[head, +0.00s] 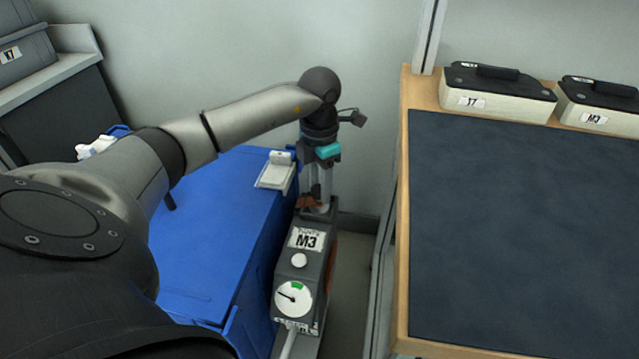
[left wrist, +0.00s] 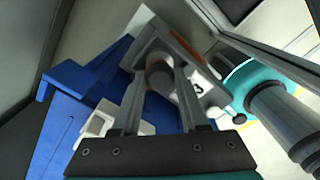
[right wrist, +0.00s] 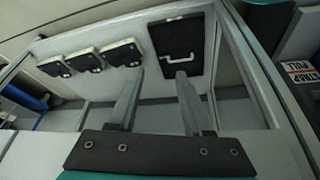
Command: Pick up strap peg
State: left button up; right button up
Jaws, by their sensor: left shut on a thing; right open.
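The strap peg appears as a short grey-brown round piece (left wrist: 160,74) between my left fingers in the left wrist view. In the head view my left gripper (head: 319,198) points down at the far end of a grey device (head: 303,262) labelled M3, with a white button and a dial. My left gripper (left wrist: 163,72) is shut on the peg, which seems to be still at the device; whether it is seated or lifted I cannot tell. The fingers hide most of the peg in the head view. My right gripper (right wrist: 160,80) is open and empty in the right wrist view.
A blue crate (head: 205,240) stands left of the device, with a pale clip-like part (head: 277,172) at its edge. A wood-edged bench with a dark mat (head: 520,230) is on the right, holding boxes labelled 17 (head: 497,100) and M3 (head: 600,108). A wall is close behind.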

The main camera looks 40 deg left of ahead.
pick_arm(q)
grip_shut()
jog(key=shift+r, duration=0.1)
